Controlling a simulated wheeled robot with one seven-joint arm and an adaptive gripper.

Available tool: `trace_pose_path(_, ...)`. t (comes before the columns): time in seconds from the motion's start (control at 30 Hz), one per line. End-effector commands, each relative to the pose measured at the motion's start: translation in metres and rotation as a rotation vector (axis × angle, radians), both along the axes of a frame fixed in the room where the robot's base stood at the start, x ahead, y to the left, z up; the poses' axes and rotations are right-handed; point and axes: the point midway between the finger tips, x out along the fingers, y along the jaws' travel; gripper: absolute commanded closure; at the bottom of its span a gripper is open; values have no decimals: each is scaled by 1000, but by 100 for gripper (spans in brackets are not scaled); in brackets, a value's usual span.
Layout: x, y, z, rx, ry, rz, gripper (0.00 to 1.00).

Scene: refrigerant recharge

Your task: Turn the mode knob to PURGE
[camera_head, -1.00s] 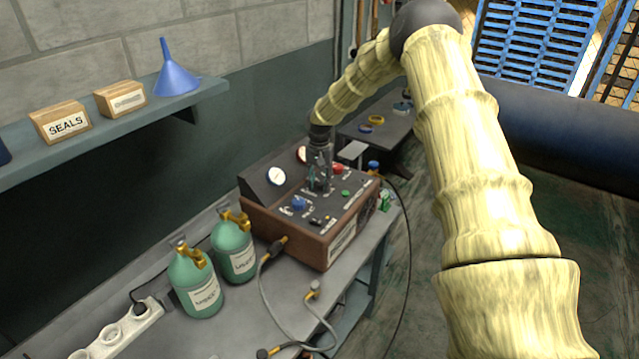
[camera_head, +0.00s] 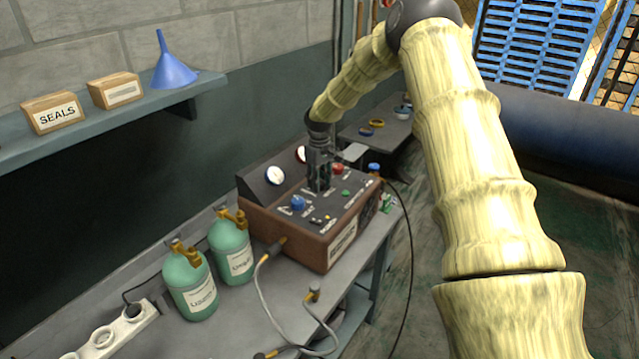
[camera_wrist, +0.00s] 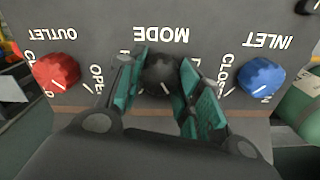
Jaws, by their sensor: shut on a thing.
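The black mode knob (camera_wrist: 163,76) sits in the middle of the machine's dark panel, below the upside-down word MODE in the wrist view. My gripper (camera_wrist: 162,88) has its teal-padded fingers on both sides of the knob and is shut on it. In the head view my gripper (camera_head: 319,188) points down onto the panel of the brown-cased machine (camera_head: 312,246) and hides the knob. A pale pointer line shows on the knob's lower part in the wrist view. The position labels beside it are mostly covered by the fingers, so the setting cannot be read.
The blue INLET knob (camera_wrist: 262,78) and red OUTLET knob (camera_wrist: 56,71) flank the mode knob closely. Two green cylinders (camera_head: 189,287) stand left of the machine on the bench. A hose (camera_head: 265,305) runs in front. A shelf (camera_head: 100,128) holds boxes and a funnel.

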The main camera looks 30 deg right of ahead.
Motion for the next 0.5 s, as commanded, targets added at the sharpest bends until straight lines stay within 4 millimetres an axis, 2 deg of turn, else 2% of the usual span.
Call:
trace_pose_path(0.03,-2,-1,-4,0,5,40,88)
trace_pose_path(0.5,-2,-1,-3,0,5,379,88)
